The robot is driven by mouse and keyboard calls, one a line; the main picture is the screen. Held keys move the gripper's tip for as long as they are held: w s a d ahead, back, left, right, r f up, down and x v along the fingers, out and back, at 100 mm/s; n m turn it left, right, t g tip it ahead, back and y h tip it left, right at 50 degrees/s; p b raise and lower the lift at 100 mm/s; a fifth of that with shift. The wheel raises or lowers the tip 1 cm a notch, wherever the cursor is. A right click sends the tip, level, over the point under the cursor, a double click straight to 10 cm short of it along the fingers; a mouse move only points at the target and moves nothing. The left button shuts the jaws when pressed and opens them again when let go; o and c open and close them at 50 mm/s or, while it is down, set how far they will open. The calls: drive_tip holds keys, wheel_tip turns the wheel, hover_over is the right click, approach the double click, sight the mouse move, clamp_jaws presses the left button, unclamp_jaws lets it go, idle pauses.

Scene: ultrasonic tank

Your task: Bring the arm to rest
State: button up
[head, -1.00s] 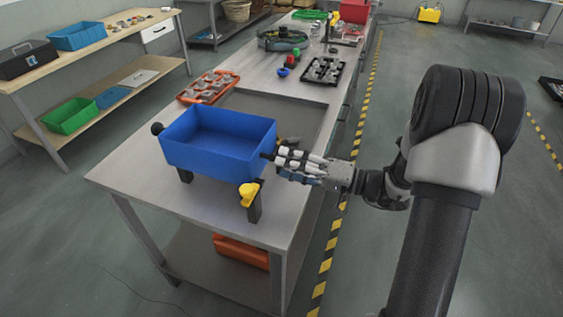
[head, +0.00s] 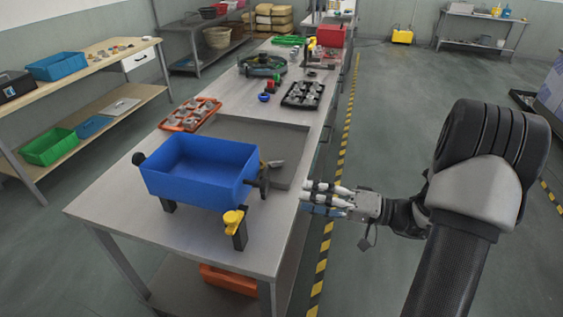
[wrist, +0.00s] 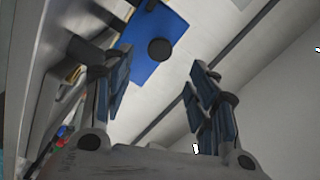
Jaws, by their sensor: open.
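My gripper (head: 308,198) is open and empty, just off the right edge of the steel workbench (head: 115,194) in the head view. It points left toward the blue tank (head: 190,184), with a clear gap between them. The tank stands on dark legs on the bench and has a yellow valve handle (head: 234,218) at its front right corner. In the wrist view the two padded fingers (wrist: 158,92) are spread wide with nothing between them. Part of the blue tank (wrist: 146,60) with a round black knob (wrist: 160,49) shows beyond the fingers.
An orange tray (head: 191,115) and a black tray (head: 303,95), both with metal parts, lie farther back on the bench. A wooden shelf table (head: 100,60) stands left. Yellow-black striped tape (head: 333,200) runs along the floor beside the bench. The floor right of it is mostly clear.

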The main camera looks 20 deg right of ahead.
drive_tip(key=s+a+r+n+g+h, duration=0.3)
drive_tip(key=s+a+g, duration=0.65)
drive_tip(key=a, duration=0.55)
drive_tip(key=s+d+r+t+h, duration=0.1)
drive_tip(key=s+h, duration=0.4)
drive_tip(key=s+d+r+t+h, duration=0.1)
drive_tip(key=s+r+t+h, duration=0.1)
drive_tip(key=s+h, duration=0.3)
drive_tip(key=shift+s+d+r+h, duration=0.2)
drive_tip(key=shift+d+r+h, duration=0.1)
drive_tip(key=shift+h, duration=0.3)
drive_tip(key=shift+c, duration=0.3)
